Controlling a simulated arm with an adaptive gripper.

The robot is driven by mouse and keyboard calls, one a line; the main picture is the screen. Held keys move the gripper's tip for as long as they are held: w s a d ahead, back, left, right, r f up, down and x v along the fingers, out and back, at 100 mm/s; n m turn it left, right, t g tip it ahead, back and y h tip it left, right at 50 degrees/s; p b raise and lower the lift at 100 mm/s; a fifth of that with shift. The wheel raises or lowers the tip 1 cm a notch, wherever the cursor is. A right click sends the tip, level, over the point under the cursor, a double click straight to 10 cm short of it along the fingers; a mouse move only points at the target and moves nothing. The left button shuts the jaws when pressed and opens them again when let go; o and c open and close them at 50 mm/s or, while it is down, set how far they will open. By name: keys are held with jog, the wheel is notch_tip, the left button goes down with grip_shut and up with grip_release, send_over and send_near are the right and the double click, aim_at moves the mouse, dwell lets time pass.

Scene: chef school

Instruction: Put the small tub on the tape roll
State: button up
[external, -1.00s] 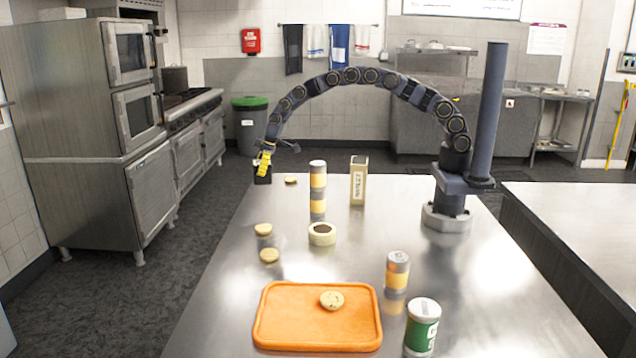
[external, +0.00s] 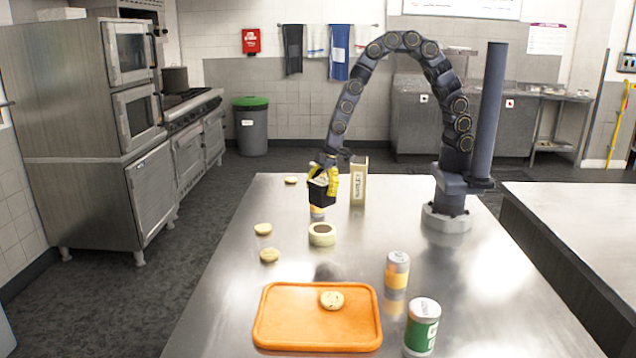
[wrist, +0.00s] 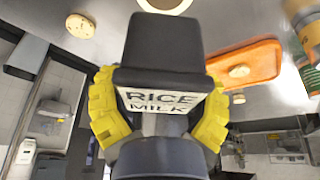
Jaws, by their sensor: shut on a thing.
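The small black tub (external: 321,192) is held in the air by my gripper (external: 325,182), whose yellow fingers close on its sides. In the wrist view the tub (wrist: 165,45) sits between the yellow fingers (wrist: 158,105). A pale label reading RICE MILK shows just below it; I cannot tell whether it is on the tub. The cream tape roll (external: 322,241) lies flat on the metal table, lower in the external picture than the tub and apart from it. In the wrist view a pale rim, likely the tape roll (wrist: 165,5), shows past the tub's upper edge.
A carton (external: 359,182) stands close right of my gripper. Biscuits (external: 269,255) lie left of the tape roll. An orange tray (external: 290,335) with a biscuit and two cans (external: 397,270) (external: 422,330) are nearer the camera.

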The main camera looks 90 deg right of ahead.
notch_tip(320, 180, down, 8)
jog(key=shift+r, duration=0.2)
jog(key=shift+f, duration=0.1)
jog(key=o, duration=1.1)
jog(key=v, duration=1.1)
jog(key=s+d+r+m+g+h, duration=0.1)
jog(key=s+d+r+m, duration=0.2)
jog(key=s, duration=0.5)
jog(key=s+d+r+m+g+h, duration=0.1)
jog(key=s+d+r+m+g, duration=0.1)
jog(key=s+r, duration=0.4)
jog(key=s+d+r+m+g+h, duration=0.1)
jog(key=s+d+r+m, duration=0.3)
jog(key=s, duration=0.8)
jog(key=shift+s+d+r+g, duration=0.15)
jog(key=shift+d+r+g, duration=0.2)
jog(key=shift+g, duration=0.05)
